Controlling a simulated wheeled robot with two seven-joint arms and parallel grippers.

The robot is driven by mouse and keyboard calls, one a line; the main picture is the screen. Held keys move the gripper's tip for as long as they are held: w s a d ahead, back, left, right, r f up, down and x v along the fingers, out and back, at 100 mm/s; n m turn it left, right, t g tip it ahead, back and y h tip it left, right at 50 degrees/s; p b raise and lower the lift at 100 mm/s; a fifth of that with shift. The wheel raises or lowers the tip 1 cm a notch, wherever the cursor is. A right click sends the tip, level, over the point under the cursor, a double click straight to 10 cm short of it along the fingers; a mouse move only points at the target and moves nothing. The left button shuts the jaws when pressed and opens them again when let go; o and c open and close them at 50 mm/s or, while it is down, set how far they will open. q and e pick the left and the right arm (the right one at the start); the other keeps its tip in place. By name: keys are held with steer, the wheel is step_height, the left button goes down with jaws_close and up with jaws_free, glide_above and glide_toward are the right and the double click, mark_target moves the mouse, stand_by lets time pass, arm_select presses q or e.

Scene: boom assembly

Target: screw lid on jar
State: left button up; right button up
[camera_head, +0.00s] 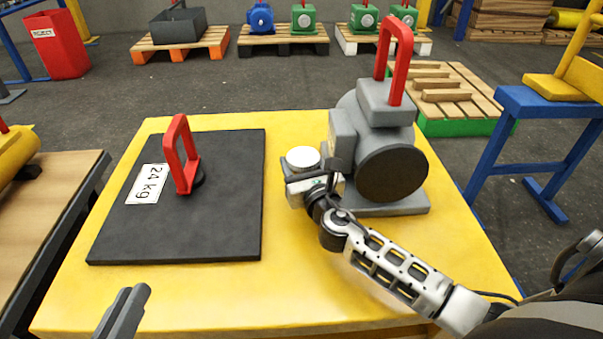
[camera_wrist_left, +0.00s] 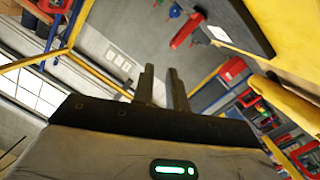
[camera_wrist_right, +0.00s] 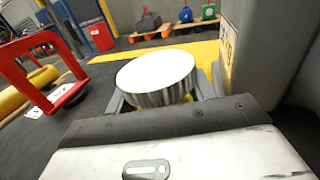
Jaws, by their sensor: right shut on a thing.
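A round white lid (camera_head: 302,157) with a grey ribbed side stands over the yellow table, left of the grey machine. It also shows in the right wrist view (camera_wrist_right: 157,78). My right gripper (camera_head: 305,174) has its fingers on both sides of it and is shut on it. No separate jar is visible; whatever is under the lid is hidden by the gripper. My left gripper (camera_head: 137,294) is at the front left, apart from everything. In the left wrist view its fingers (camera_wrist_left: 161,72) are parallel with a narrow empty gap.
A black plate (camera_head: 225,215) with a red handle (camera_head: 181,155) lies left on the yellow table (camera_head: 300,285). A grey machine (camera_head: 385,145) with a red handle stands close right of my right gripper. The table front between the arms is clear.

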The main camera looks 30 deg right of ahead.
steer(key=shift+f, duration=0.6)
steer(key=shift+r, duration=0.1)
steer(key=o, duration=1.4)
arm_select(q)
steer(key=shift+d+r, duration=0.1)
arm_select(e)
steer(key=shift+s+a, duration=0.1)
steer(key=shift+s, duration=0.4)
steer(key=s, duration=0.3)
steer(key=s+a+p, duration=0.1)
steer(key=s, duration=0.3)
steer(key=s+a, duration=0.1)
steer(key=s, duration=0.2)
steer(key=shift+s, duration=0.4)
arm_select(q)
steer(key=shift+f, duration=0.35)
